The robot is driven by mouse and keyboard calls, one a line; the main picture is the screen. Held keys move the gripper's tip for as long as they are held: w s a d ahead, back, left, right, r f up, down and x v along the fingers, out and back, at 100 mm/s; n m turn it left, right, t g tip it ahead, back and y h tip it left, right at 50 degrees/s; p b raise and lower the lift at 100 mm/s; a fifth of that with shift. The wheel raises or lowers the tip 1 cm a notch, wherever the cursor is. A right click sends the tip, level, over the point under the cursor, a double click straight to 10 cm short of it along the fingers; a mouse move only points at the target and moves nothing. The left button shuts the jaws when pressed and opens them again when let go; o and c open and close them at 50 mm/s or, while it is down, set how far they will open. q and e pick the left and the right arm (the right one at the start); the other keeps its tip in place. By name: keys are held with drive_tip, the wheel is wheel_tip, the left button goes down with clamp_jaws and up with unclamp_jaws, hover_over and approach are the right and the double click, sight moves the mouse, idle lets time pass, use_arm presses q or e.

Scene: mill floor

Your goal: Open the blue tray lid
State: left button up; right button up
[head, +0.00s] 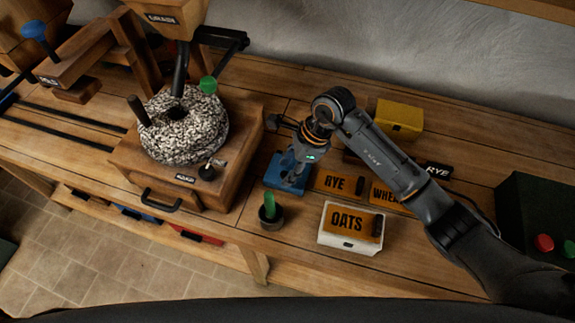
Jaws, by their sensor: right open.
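The small blue tray (272,179) sits on the wooden bench, right of the millstone. Its top looks flat and blue; whether the lid is fully shut I cannot tell. My right gripper (290,172) points down over the tray with open jaws and hides much of its top, including any handle. I cannot tell whether the fingers touch the lid. My left gripper is not in view.
A white box (345,246) with an OATS sign stands in front. The stone mill (184,125) stands left. A green control box (540,222) is at right.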

drive_tip(key=shift+a+f, duration=0.1)
drive_tip(key=shift+f, duration=0.3)
clamp_jaws()
